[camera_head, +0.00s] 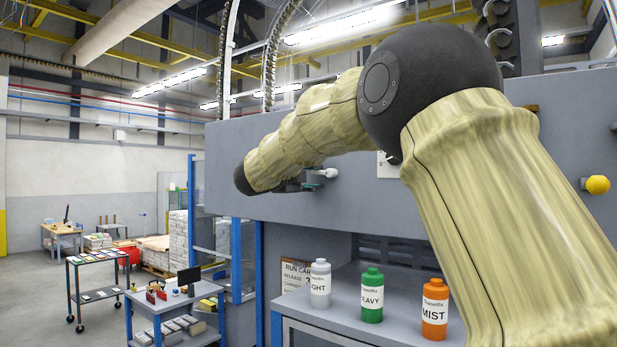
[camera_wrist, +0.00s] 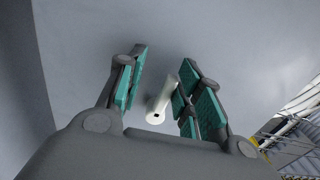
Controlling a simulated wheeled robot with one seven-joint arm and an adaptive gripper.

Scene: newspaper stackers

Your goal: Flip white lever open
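The white lever (camera_wrist: 161,103) shows in the wrist view between the two teal-padded fingers of my gripper (camera_wrist: 160,88). It is a pale rod standing out from the grey machine panel (camera_wrist: 165,40). The fingers are apart; the lever lies close to the right finger, and I cannot tell whether they touch. In the head view the lever's white knob (camera_head: 329,173) shows just right of my gripper (camera_head: 308,180), at the front of the grey panel. My arm hides part of the panel around it.
A yellow knob (camera_head: 597,185) sits at the panel's right. Below, a shelf holds a white bottle (camera_head: 320,285), a green bottle (camera_head: 372,297) and an orange bottle (camera_head: 434,310).

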